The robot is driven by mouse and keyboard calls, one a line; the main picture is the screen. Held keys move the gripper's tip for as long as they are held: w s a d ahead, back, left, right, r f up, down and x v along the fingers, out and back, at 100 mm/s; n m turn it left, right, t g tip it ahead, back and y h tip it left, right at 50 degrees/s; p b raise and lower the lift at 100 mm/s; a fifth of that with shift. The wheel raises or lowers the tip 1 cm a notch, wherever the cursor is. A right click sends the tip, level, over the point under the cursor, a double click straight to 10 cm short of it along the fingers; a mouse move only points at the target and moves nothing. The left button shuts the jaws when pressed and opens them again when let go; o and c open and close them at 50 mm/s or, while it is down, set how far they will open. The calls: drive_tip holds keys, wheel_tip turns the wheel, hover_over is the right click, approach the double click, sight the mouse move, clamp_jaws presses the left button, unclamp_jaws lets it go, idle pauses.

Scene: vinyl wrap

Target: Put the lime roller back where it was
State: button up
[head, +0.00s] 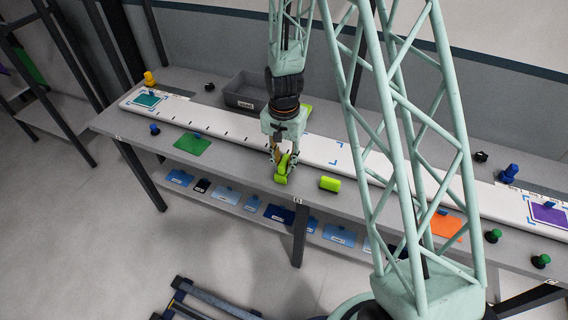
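A lime roller (281,178) is under my gripper (284,157), near the front edge of the workbench. The fingers are around its upper part and look closed on it. The fingers partly hide it. I cannot tell whether its lower end touches the bench or hangs just above it. A separate lime cylinder (330,184) lies on the bench to the right of it.
A long white board (228,130) with blue corner marks runs along the bench (172,133). A grey bin (243,92) stands behind my gripper. A green sheet (192,145) lies left, an orange sheet (446,227) right. Bare bench shows around the lime cylinder.

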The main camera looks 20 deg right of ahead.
drive_tip(key=shift+o, duration=0.7)
drive_tip(key=shift+s+f, duration=0.1)
drive_tip(key=shift+f, duration=0.1)
drive_tip(key=shift+r, duration=0.2)
drive_tip(key=shift+w+r+p, duration=0.2)
drive_tip(key=shift+r+p, duration=0.4)
drive_tip(key=shift+r, duration=0.55)
wheel_tip(320, 180, up, 11)
idle(0.4)
